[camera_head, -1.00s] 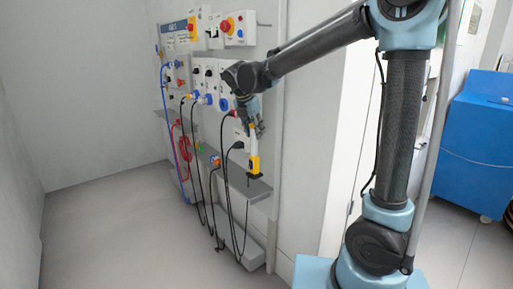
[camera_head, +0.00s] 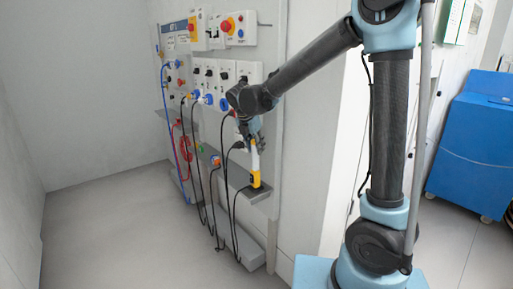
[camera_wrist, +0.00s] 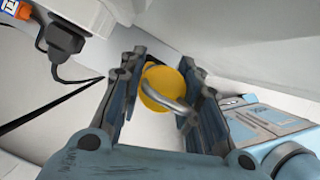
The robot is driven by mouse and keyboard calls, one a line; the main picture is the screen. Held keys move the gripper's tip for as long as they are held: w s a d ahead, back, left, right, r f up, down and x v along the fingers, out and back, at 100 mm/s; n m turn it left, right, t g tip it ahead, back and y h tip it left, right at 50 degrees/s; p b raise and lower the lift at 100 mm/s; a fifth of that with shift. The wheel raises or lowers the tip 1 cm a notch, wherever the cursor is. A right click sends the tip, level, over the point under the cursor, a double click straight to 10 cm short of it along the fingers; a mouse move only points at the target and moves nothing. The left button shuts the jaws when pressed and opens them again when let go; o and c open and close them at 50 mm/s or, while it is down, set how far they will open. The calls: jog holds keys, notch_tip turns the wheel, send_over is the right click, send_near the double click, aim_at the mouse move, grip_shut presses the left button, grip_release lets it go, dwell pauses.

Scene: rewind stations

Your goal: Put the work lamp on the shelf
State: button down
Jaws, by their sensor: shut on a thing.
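The work lamp (camera_head: 256,162) is a slim upright light with a white middle and yellow ends. My gripper (camera_head: 253,138) is shut on its upper end. In the wrist view the lamp's round yellow end (camera_wrist: 158,85), with a metal hook, sits between the fingers of my gripper (camera_wrist: 160,80). The shelf (camera_head: 250,195) is a narrow grey ledge low on the wall panel. The lamp's lower yellow end is at the shelf's top surface near its right end. I cannot tell whether it touches.
Several switches and sockets cover the wall panel (camera_head: 283,45) above the shelf. Black cables (camera_head: 228,190) hang down in front of the shelf, left of the lamp. A black plug (camera_wrist: 65,45) shows in the wrist view. A blue cabinet (camera_head: 470,145) stands at the right.

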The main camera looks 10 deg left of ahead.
jog(key=c, duration=1.2)
grip_release()
jog(key=v, duration=1.2)
jog(key=shift+s, duration=0.15)
